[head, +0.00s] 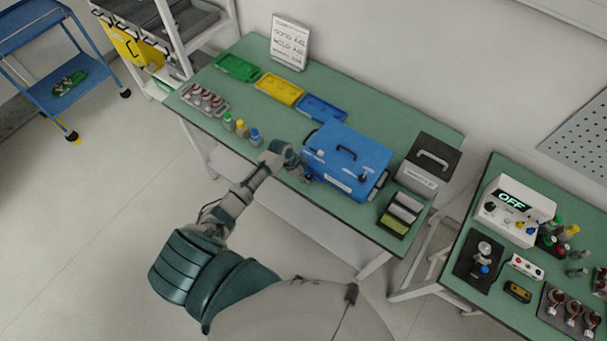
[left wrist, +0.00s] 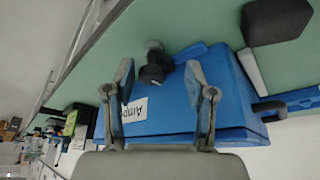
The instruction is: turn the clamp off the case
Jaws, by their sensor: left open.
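The blue case (head: 347,160) with a black top handle stands on the green table. In the left wrist view the case (left wrist: 175,115) carries a white label with partly hidden lettering. A dark knobbed piece with a grey end, which looks like the clamp (left wrist: 152,70), sits at the case's edge against the green surface. My left gripper (head: 301,171) is at the left front side of the case. In the left wrist view the left gripper (left wrist: 158,72) is open, with the dark piece between its fingertips and no clear contact. My right gripper is not in view.
A grey box with a dark lid (head: 431,163) and a tray of bins (head: 402,212) stand right of the case. Small bottles (head: 242,129) and green, yellow and blue trays (head: 279,90) are to the left. A second table (head: 490,185) holds an "OFF" display unit (head: 513,208).

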